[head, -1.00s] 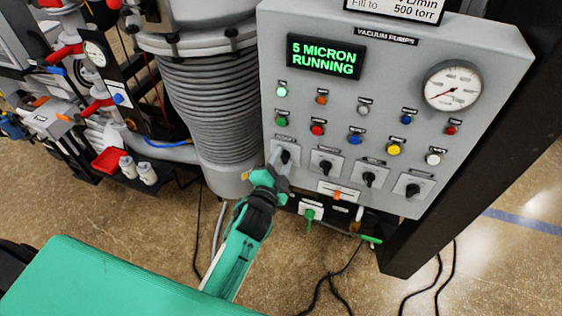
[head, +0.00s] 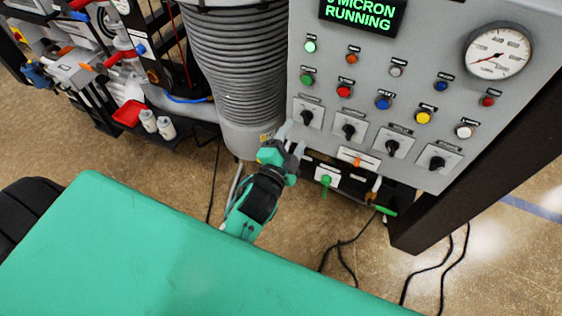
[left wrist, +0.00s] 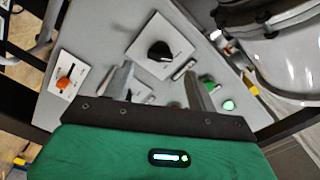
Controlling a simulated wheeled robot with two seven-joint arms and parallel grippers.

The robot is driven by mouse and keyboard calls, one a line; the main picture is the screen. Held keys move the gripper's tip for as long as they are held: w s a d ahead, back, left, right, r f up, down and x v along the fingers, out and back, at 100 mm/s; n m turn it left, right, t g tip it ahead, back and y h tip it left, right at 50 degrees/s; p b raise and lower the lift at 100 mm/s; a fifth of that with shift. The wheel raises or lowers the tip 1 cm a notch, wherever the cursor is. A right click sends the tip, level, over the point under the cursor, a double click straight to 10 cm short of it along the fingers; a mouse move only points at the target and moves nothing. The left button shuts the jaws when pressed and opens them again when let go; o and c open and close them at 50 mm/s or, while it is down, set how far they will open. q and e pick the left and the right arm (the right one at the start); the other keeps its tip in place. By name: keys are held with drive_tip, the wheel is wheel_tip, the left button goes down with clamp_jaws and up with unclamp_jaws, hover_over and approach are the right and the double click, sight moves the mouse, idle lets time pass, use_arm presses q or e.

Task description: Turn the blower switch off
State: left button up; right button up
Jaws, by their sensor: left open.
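The grey control panel (head: 480,110) carries a row of black rotary switches. Their labels are too small to read, so I cannot tell by label which is the blower switch. The leftmost rotary switch (head: 307,117) is nearest my left gripper (head: 291,140), which is open and empty just below and left of it, apart from its knob. In the left wrist view a black knob on a white plate (left wrist: 160,51) shows beyond the open fingers (left wrist: 157,82), roughly between them. My right gripper is not in view.
The display (head: 362,14) reads RUNNING. Coloured buttons (head: 383,102) and a gauge (head: 498,52) are above the switches. An orange switch (head: 357,162) and a green-handled valve (head: 326,181) are below. A ribbed grey column (head: 235,70) stands left of the panel. Cables lie on the floor.

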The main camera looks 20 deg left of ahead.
use_arm(q)
drive_tip(key=s+b, duration=0.2)
drive_tip(key=s, duration=0.5)
drive_tip(key=shift+s, duration=0.35)
drive_tip(key=shift+a, duration=0.1)
